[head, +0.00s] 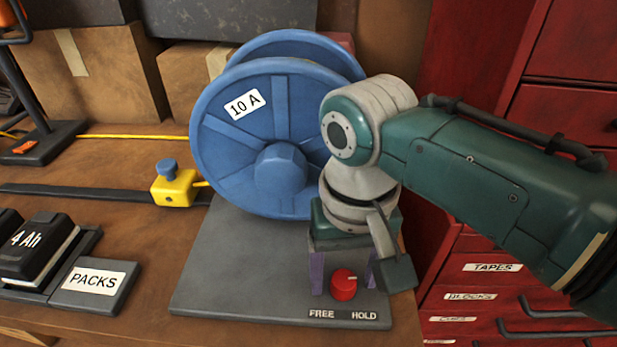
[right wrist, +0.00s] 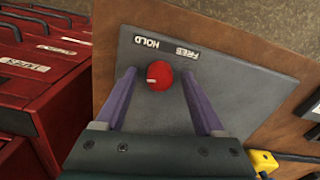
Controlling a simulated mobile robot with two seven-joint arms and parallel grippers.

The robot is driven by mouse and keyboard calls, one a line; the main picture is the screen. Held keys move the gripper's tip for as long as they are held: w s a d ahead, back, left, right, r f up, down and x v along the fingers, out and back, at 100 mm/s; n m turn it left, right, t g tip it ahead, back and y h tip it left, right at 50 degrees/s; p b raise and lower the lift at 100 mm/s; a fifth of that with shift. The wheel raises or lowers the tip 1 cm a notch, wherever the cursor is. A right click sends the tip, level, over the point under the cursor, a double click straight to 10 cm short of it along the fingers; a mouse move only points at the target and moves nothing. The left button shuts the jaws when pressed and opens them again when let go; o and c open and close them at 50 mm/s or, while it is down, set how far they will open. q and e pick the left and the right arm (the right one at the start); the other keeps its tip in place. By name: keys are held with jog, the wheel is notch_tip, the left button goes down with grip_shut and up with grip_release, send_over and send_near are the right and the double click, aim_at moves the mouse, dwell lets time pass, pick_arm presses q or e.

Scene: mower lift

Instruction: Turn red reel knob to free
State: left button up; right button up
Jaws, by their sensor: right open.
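The red reel knob (head: 343,284) sits on the front of the grey base plate (head: 240,270), behind the FREE and HOLD labels (head: 343,315). Its white mark points right, toward the HOLD side. The knob also shows in the right wrist view (right wrist: 160,77), its mark toward HOLD (right wrist: 146,42). My right gripper (head: 344,287) is open, pointing down, with one purple finger on each side of the knob. In the right wrist view (right wrist: 157,73) gaps show between the fingers and the knob. My left gripper is not in view.
The blue cable reel (head: 235,150) stands behind the knob, close to my right arm. Red drawers (head: 480,270) are at the right. A yellow box (head: 175,188) and a PACKS tray (head: 95,285) lie at the left.

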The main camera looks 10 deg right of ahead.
jog(key=shift+c, duration=0.3)
grip_shut()
jog(key=shift+r, duration=0.1)
dwell(0.4)
jog(key=n+p, duration=0.2)
jog(key=n, duration=0.1)
jog(key=n+p, duration=0.1)
jog(key=n, duration=0.3)
jog(key=n+p, duration=0.1)
jog(key=n, duration=0.3)
jog(key=shift+n, duration=0.3)
jog(key=n, duration=0.4)
jog(key=shift+n, duration=0.3)
